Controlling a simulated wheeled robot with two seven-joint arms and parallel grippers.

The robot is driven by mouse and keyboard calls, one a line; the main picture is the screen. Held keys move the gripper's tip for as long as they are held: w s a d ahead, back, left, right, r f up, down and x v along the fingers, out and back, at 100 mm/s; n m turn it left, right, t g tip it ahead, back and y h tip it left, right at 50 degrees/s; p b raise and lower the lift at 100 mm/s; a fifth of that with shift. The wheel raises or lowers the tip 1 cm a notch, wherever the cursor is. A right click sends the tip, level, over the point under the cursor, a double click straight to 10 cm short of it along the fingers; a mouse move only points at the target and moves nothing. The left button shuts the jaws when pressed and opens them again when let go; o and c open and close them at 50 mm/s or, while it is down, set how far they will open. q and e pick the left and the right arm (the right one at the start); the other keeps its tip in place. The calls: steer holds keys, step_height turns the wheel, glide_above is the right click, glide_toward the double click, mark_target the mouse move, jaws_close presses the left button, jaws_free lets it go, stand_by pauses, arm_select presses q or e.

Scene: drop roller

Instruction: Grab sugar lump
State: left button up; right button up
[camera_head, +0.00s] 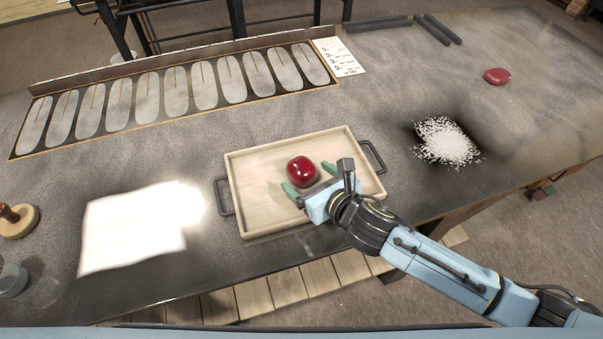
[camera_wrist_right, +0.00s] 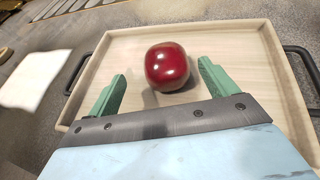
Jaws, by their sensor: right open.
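A glossy dark red rounded lump (camera_head: 302,170), which I take for the sugar lump, rests on a pale wooden tray (camera_head: 257,216). My right gripper (camera_head: 309,179) is open at the near side of the lump, with its green fingers apart. In the right wrist view the lump (camera_wrist_right: 167,66) sits ahead of the gap between the open fingers (camera_wrist_right: 161,72), and nothing is held. The wrist view shows tray surface between each finger and the lump. My left gripper is not in view.
The tray has dark handles (camera_head: 224,196) at its left and right ends. A white granule pile (camera_head: 446,142) and a flat red piece (camera_head: 497,76) lie to the right. A bright white sheet (camera_head: 135,228) lies left. A board with oval slots (camera_head: 176,92) stands behind.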

mark_target(292, 162)
steer(key=shift+d+x, duration=0.15)
steer(key=shift+x, duration=1.15)
steer(key=shift+d+x, duration=0.15)
steer(key=shift+x, duration=1.2)
steer(key=shift+w, duration=0.1)
steer(key=shift+c, duration=0.2)
steer(key=c, duration=1.2)
